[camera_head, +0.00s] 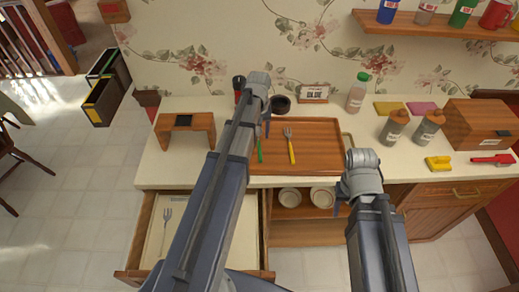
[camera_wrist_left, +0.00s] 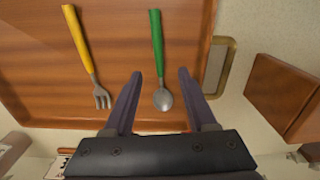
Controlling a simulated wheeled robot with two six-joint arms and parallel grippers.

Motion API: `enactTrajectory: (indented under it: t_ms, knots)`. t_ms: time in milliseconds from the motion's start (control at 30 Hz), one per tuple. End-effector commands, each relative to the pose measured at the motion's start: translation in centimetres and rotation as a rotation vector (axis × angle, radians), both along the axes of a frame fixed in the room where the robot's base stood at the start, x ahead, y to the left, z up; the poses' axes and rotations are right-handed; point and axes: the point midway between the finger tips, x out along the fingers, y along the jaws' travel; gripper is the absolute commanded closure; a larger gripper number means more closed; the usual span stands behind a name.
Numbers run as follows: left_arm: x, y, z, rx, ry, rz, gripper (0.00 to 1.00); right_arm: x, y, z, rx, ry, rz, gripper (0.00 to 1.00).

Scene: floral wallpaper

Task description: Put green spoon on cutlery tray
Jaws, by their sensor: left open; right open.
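The green spoon (camera_wrist_left: 158,45) lies on the brown wooden tray (camera_wrist_left: 115,85) in the left wrist view. Its green handle (camera_head: 260,152) shows in the head view beside my left arm; the arm hides the rest. My left gripper (camera_wrist_left: 160,74) is open, with one finger on each side of the spoon near its bowl, and not closed on it. In the head view the left gripper (camera_head: 266,127) is over the wooden tray (camera_head: 320,135) on the counter. My right gripper (camera_head: 345,188) is open and empty by the counter's front edge.
A yellow-handled fork (camera_head: 290,147) lies beside the spoon. A small wooden stand (camera_head: 163,139) is left of the tray. An open drawer (camera_head: 147,225) below holds a fork (camera_head: 165,228). Two bowls (camera_head: 290,197) sit on a lower shelf. Bottles (camera_head: 394,126) and a wooden box (camera_head: 470,122) stand right.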

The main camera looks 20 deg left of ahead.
Motion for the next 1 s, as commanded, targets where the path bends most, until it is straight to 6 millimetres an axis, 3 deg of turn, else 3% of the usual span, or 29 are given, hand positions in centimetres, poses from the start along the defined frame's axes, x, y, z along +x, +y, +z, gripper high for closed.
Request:
enactTrajectory:
  t_ms: [267, 633, 967, 1000]
  knots:
    - [0.0, 0.0, -0.8, 0.000, 0.000, 0.000, 0.43, 0.0, 0.0, -0.8, 0.000, 0.000, 0.000, 0.50]
    - [0.1, -0.2, -5.1, 0.000, 0.000, 0.000, 0.43, 0.0, 0.0, -5.1, 0.000, 0.000, 0.000, 0.50]
    - [0.1, -0.1, -5.2, 0.000, 0.000, 0.000, 0.43, 0.0, 0.0, -5.2, 0.000, 0.000, 0.000, 0.50]
    - [0.1, -0.1, -5.2, 0.000, 0.000, 0.000, 0.47, 0.0, 0.0, -5.2, 0.000, 0.000, 0.000, 0.50]
